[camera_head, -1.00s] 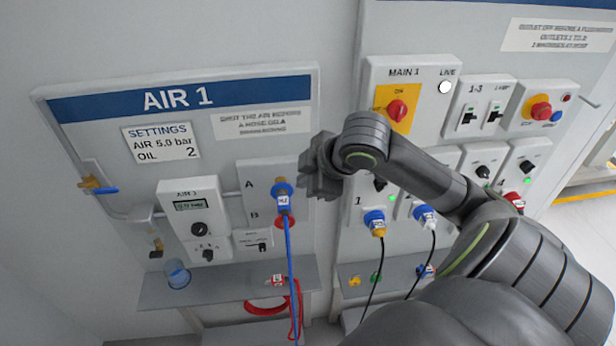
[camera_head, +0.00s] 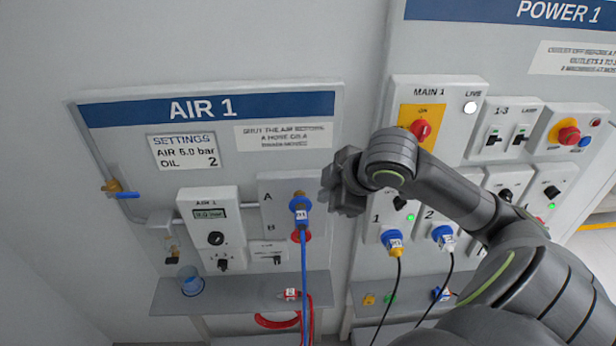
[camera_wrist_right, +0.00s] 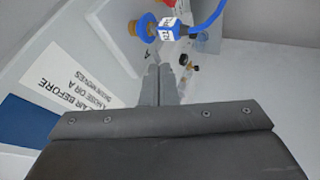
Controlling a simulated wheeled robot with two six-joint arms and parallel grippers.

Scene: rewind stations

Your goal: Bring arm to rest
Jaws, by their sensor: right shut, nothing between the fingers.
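My right arm (camera_head: 440,190) reaches in from the lower right in the head view. Its right gripper (camera_head: 328,192) points left, in front of the gap between the AIR 1 panel (camera_head: 100,150) and the power panel (camera_head: 450,90). In the wrist view the two fingers of the right gripper (camera_wrist_right: 160,84) are together with nothing between them. The gripper is just right of the blue hose connector (camera_head: 300,208) plugged in at A, and appears apart from it. That connector also shows in the wrist view (camera_wrist_right: 165,28), beyond the fingertips. My left gripper is not in view.
A blue hose (camera_head: 304,270) hangs from the connector past a grey shelf (camera_head: 240,290) with a blue cup (camera_head: 190,282) on it. A red hose (camera_head: 275,321) hangs below. Plugs with black cables (camera_head: 393,240) sit under the arm. The wall left of the AIR 1 panel is clear.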

